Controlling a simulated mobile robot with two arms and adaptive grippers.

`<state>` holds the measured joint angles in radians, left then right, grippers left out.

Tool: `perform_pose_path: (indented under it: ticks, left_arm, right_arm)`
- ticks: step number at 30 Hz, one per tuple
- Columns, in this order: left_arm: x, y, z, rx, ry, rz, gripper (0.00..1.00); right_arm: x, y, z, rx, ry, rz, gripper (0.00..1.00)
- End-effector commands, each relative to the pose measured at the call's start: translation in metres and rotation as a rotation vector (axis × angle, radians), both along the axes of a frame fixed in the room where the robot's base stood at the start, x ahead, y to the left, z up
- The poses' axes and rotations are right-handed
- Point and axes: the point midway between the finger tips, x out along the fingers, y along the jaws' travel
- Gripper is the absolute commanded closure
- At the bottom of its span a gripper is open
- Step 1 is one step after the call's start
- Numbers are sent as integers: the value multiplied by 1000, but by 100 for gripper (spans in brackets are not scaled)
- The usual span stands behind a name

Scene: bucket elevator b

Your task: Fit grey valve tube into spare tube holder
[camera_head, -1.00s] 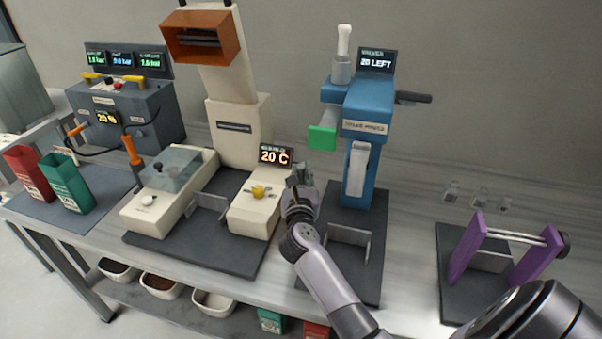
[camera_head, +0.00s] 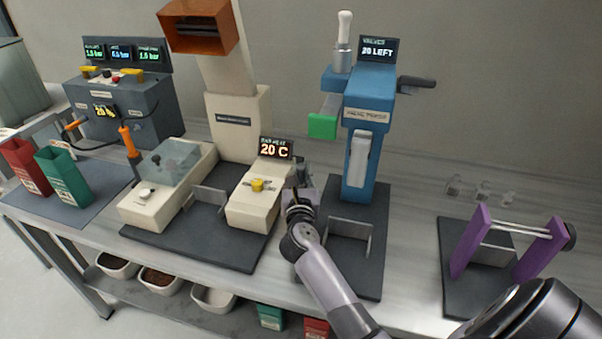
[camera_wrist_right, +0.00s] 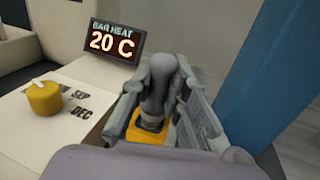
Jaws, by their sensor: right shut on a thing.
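My right gripper (camera_head: 302,182) is beside the cream machine's right front, left of the blue valve machine (camera_head: 370,95). In the right wrist view it is shut on a dark grey rounded thing (camera_wrist_right: 160,85) with an orange-yellow part at its lower end; the fingers partly hide it. I cannot tell for sure whether this is the grey valve tube. A grey cylinder (camera_head: 342,60) with a white plunger stands upright on top of the blue machine. A pale tube-like part (camera_head: 360,158) is on its front. I cannot tell which part is the spare tube holder. My left gripper is not in view.
The cream machine (camera_head: 240,135) with a "20 C" display (camera_head: 276,148) and yellow knob (camera_head: 257,185) is close on the left. A green block (camera_head: 322,125) juts from the blue machine. A purple stand (camera_head: 477,240) is at right. The counter between is mostly clear.

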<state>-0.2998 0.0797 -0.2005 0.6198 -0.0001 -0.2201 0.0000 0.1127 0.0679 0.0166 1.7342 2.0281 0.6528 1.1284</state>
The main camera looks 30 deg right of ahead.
Motion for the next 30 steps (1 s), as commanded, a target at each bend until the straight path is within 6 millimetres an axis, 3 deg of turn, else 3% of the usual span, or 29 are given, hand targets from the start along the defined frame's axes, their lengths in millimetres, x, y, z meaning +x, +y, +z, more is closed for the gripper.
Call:
perform_pose_path:
  ticks: [15,16,26,30]
  left_arm:
    - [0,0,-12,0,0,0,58]
    - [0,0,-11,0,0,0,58]
    - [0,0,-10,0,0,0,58]
    - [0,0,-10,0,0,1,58]
  right_arm:
    - [0,0,-13,-1,-2,0,100]
    - [0,0,-12,-1,-2,0,83]
    - [0,0,-12,-1,-1,0,61]
    - [0,0,-12,-1,-1,0,61]
